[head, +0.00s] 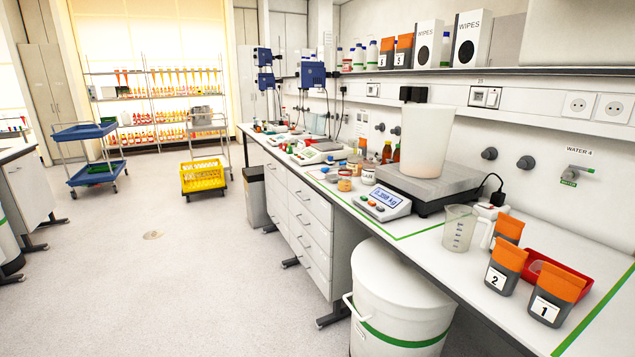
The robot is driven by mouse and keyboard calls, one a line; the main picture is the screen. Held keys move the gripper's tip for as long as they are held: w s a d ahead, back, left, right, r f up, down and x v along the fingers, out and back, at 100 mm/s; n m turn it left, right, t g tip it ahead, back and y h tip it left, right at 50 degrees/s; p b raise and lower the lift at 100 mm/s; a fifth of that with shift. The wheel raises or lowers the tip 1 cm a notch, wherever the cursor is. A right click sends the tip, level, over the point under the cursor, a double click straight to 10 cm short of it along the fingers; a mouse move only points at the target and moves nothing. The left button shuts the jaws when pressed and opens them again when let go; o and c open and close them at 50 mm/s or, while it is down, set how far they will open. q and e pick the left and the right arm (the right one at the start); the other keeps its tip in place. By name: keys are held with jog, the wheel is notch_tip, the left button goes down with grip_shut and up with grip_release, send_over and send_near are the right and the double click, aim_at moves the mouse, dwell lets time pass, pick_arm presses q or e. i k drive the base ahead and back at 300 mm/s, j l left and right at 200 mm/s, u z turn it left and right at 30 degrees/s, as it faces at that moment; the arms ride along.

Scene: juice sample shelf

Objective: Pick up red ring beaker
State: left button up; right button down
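I cannot make out a red ring on any beaker in the head view. A large whitish translucent vessel (427,140) stands upright on the scale (427,186). Small jars and containers (344,184) stand farther back on the bench, too small to tell apart. Neither my left nor my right gripper shows in the head view.
The right-hand bench (420,244) also bears orange-topped pouches (506,266) and a red tray (584,284). A white bin (399,318) with a green band stands in front of it. A yellow crate cart (203,178) and a blue cart (86,132) stand behind open floor (150,270).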

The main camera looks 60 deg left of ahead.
aim_at(344, 175)
jog(key=u, duration=1.65)
